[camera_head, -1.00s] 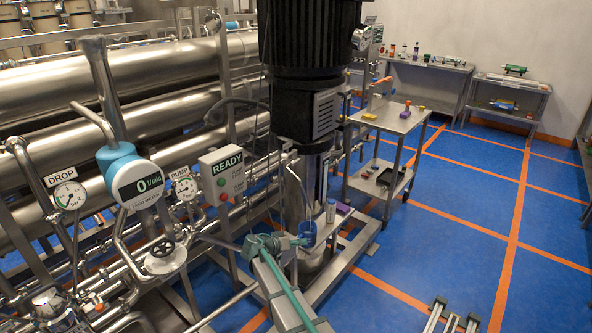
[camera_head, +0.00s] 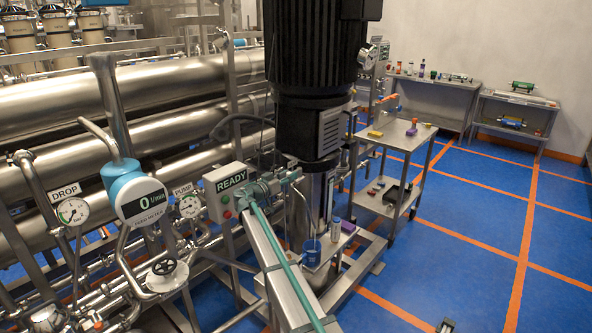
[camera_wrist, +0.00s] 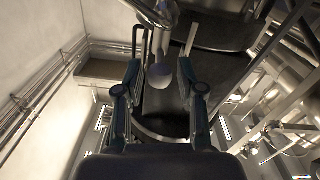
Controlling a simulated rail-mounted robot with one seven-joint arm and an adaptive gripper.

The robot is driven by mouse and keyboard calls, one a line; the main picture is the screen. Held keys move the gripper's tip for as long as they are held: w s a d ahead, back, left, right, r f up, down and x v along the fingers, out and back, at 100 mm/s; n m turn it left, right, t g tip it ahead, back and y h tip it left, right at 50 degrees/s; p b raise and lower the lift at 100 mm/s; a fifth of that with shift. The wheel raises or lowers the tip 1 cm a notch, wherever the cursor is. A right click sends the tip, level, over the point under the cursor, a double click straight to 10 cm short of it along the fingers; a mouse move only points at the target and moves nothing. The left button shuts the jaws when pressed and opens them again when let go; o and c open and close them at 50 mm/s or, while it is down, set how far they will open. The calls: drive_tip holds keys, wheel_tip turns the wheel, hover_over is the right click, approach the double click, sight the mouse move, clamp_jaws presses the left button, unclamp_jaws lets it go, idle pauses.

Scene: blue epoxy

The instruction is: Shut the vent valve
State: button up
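My gripper (camera_head: 292,178) is raised in front of the steel pump column, just right of the READY box. In the wrist view its two dark fingers (camera_wrist: 159,82) are apart, with a pale round-ended piece (camera_wrist: 160,75) on a metal pipe showing between or beyond them; contact cannot be told. The pump (camera_head: 312,80) has a black ribbed motor above a steel column. I cannot tell which fitting is the vent valve; my gripper may hide it. A handwheel valve (camera_head: 165,268) sits on the pipework at the lower left.
The READY box (camera_head: 232,192) and flow meter (camera_head: 140,192), reading 0 l/min, are to the left.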

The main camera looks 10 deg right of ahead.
drive_tip(key=shift+p+x, duration=0.7)
drive_tip(key=shift+x, duration=1.8)
clamp_jaws()
